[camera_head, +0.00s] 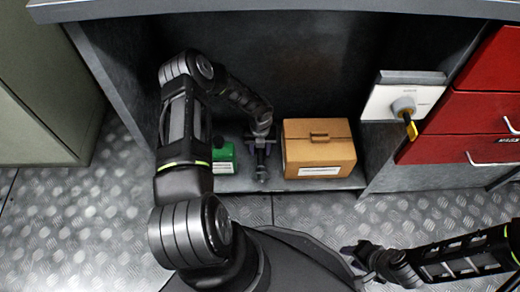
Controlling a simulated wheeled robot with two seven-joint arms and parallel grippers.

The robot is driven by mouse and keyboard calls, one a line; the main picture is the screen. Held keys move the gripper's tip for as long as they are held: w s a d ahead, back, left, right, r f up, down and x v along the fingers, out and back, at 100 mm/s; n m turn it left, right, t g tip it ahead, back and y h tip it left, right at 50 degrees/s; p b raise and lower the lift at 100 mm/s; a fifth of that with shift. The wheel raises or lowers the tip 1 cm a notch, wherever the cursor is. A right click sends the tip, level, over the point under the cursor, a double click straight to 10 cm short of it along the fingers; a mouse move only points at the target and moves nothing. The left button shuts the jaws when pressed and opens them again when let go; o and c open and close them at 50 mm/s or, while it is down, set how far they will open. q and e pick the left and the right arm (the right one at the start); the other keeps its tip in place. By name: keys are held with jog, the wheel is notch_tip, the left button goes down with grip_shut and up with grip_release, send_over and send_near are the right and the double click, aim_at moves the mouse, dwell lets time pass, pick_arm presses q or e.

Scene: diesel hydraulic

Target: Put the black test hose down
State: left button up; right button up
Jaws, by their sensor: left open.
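My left gripper (262,152) is open on the lower shelf of the bench, between a green container and a cardboard box. A small dark shape shows between and below its fingers, close to the shelf's front edge. I cannot tell whether this is the black test hose or part of the gripper, and the hose is not clearly seen elsewhere. My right gripper (356,256) is low at the bottom right, over the floor and away from the shelf. Its fingers are too small and dark to read.
The green container (223,160) with a black top stands left of the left gripper, partly behind my arm. The closed cardboard box (319,150) stands close on the right. Red drawers (468,115) and a white panel with a yellow-and-grey knob (404,104) are at right. The bench top overhangs the shelf.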

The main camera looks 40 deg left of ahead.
aim_at(260, 150)
pick_arm(q)
notch_tip(260, 150, up, 7)
jog(key=shift+r+p, duration=0.15)
jog(key=shift+p, duration=1.1)
